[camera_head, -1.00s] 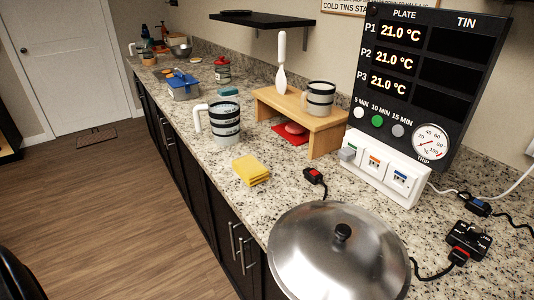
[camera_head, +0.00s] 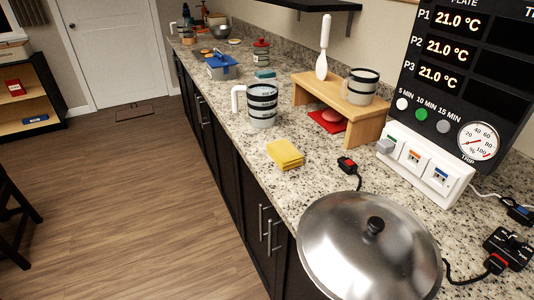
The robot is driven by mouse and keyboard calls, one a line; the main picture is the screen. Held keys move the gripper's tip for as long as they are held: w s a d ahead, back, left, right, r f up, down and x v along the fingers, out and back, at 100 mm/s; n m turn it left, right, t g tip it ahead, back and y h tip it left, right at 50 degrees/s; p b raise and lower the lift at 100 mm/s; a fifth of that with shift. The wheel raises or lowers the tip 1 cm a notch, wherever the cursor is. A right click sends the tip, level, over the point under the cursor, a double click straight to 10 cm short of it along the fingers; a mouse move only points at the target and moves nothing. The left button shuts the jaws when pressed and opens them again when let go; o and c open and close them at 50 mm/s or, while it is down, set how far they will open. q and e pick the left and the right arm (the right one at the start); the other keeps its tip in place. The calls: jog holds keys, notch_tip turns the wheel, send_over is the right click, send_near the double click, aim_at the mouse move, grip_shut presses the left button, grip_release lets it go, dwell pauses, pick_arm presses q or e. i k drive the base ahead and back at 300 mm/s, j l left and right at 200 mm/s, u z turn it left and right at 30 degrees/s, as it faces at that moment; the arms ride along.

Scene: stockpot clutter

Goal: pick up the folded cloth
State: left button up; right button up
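A yellow folded cloth (camera_head: 285,154) lies flat on the speckled stone counter (camera_head: 262,178), near its front edge. It sits in front of a black-and-white striped pitcher and behind a large steel lid. Nothing covers it. Neither of my grippers shows in the head view.
A steel lid with a black knob (camera_head: 340,250) fills the near counter. The striped pitcher (camera_head: 262,110) stands behind the cloth. A wooden riser (camera_head: 364,121) holds a striped mug (camera_head: 360,88) and a white spatula (camera_head: 323,50). A black switch with a red top (camera_head: 347,165) lies right of the cloth.

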aim_at(285, 155)
jog(key=z, duration=2.3)
jog(key=u, duration=2.3)
jog(key=z, duration=0.55)
jog(key=j+z, duration=0.9)
jog(key=j, duration=0.25)
jog(key=k+j+z, duration=0.1)
jog(key=j+z, duration=0.35)
jog(key=j, duration=0.15)
